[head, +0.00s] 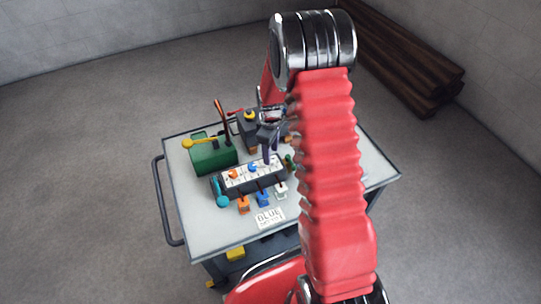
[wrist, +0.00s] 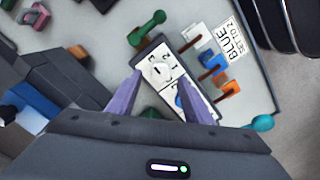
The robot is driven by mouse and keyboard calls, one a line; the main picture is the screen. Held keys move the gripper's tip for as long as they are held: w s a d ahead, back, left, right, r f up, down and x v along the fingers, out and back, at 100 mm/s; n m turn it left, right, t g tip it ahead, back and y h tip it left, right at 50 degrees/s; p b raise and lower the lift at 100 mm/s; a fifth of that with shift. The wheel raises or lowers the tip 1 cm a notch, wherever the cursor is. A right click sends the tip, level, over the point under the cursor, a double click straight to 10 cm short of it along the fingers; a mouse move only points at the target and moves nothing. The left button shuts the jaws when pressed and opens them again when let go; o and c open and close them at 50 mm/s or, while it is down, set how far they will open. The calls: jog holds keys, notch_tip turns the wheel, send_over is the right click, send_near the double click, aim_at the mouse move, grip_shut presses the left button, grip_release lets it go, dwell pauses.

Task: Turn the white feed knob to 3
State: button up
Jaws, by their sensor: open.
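The dark control box (head: 250,189) with a white top plate stands on the cart; it also shows in the wrist view (wrist: 207,104). The white feed knob (wrist: 160,70) sits at the box's upper end in the wrist view. I cannot clearly read its setting. In the head view my gripper hides that end. My gripper (wrist: 160,78) is open above the box, its two purple fingers on either side of the white knob in the picture. It also shows in the head view (head: 271,154). I cannot tell whether the fingers touch the knob.
The blue knob (head: 252,167) and orange knob (head: 233,174) share the plate. Orange, blue and white levers (head: 281,189) line the box's front, with a teal handle (head: 222,192) at its left. A card reads "BLUE SET TO 2" (wrist: 230,40). A green box (head: 212,155) stands behind.

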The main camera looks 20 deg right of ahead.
notch_tip(320, 180, up, 11)
dwell(0.4)
jog(key=shift+f+m, duration=0.1)
jog(key=shift+m, duration=0.2)
jog(key=s+a+r+m+t, duration=0.2)
jog(key=s+a+r+m, duration=0.2)
jog(key=s+r, duration=0.7)
jog(key=s+a+r+m+t, duration=0.3)
jog(key=s+a+r, duration=0.4)
jog(key=s+r, duration=0.5)
jog(key=shift+s+a+m+t, duration=0.15)
jog(key=shift+s+m+t, duration=0.25)
jog(key=shift+s, duration=1.3)
